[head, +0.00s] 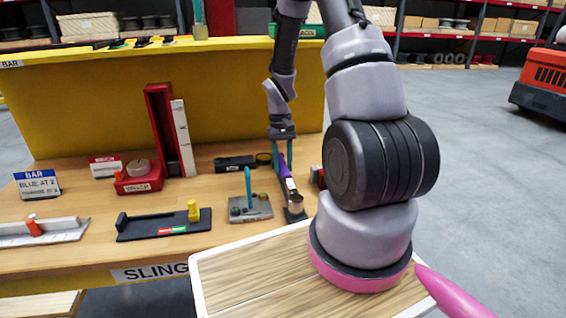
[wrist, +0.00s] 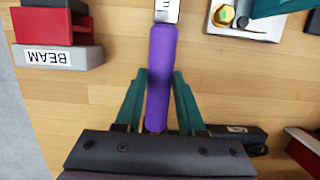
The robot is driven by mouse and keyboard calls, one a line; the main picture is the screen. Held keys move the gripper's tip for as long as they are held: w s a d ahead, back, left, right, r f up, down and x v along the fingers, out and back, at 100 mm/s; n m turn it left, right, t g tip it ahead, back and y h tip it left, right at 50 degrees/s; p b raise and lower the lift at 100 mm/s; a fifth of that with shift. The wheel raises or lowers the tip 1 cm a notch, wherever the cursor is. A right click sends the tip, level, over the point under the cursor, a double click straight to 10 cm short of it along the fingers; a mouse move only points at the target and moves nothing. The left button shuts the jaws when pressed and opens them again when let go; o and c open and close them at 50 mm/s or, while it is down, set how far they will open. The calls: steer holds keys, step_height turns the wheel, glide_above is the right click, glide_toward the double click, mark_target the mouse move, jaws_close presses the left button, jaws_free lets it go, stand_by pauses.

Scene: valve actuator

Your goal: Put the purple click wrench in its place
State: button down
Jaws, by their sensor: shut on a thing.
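The purple click wrench has a purple handle (head: 284,168) with a pale, labelled shaft pointing toward the front of the table in the head view. In the wrist view its handle (wrist: 160,75) runs upward, and only part of the metal shaft (wrist: 167,10) shows. My gripper (head: 280,150) has teal fingers, one on each side of the handle, and is shut on it; the fingers also show in the wrist view (wrist: 160,85). The wrench's far end is near a dark block with a metal piece (head: 295,206); I cannot tell whether they touch. I cannot tell which fixture is its place.
A grey plate with a teal post (head: 250,205) stands just left of the wrench. A black tray with a yellow post (head: 165,225) lies further left. A black box (head: 236,162) lies behind. A red upright with a grey beam (head: 170,130) stands at the back left.

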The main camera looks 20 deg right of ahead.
steer(key=shift+f, duration=0.2)
steer(key=shift+c, duration=2.2)
jaws_free()
steer(key=v, duration=1)
steer(key=shift+r, duration=0.4)
